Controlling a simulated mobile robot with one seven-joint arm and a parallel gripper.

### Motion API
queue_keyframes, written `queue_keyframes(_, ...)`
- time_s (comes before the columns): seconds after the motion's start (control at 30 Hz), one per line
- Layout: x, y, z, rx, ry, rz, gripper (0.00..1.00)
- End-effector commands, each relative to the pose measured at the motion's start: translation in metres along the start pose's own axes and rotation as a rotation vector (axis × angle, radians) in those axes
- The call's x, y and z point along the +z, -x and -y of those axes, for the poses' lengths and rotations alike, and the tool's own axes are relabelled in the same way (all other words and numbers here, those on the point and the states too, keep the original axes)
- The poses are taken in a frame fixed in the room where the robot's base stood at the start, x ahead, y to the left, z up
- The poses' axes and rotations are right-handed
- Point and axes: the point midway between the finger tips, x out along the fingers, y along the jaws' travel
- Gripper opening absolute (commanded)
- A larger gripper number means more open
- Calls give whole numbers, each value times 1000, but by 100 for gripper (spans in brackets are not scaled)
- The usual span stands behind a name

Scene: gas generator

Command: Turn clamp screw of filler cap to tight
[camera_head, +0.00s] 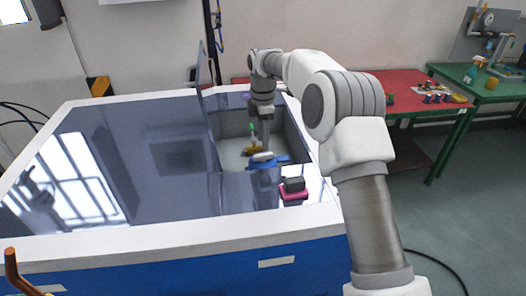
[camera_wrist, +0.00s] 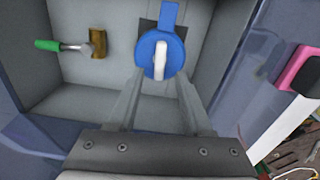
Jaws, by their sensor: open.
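The filler cap is a round blue disc (camera_wrist: 158,70) with a blue tab reaching up from it in the wrist view. Its clamp screw is a white upright bar (camera_wrist: 160,58) across the middle of the disc. In the head view the blue cap (camera_head: 264,164) and the white screw (camera_head: 262,156) sit at the near side of the open recess, below my gripper (camera_head: 265,140). In the wrist view my gripper (camera_wrist: 160,80) is open, one finger on each side of the white screw. I cannot tell whether the fingers touch the cap.
Red and green tables stand at back right.

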Motion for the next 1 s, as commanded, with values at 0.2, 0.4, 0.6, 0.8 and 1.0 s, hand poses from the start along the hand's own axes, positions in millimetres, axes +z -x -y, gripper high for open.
queue_keyframes(0.2, 0, -36, 0, -2, 0, 0, 50)
queue_keyframes(0.4, 0, -50, 0, 1, 0, 0, 50)
queue_keyframes(0.6, 0, -52, 0, 1, 0, 0, 50)
queue_keyframes(0.8, 0, -51, 0, 1, 0, 0, 28)
queue_keyframes(1.0, 0, -51, 0, 1, 0, 0, 0)
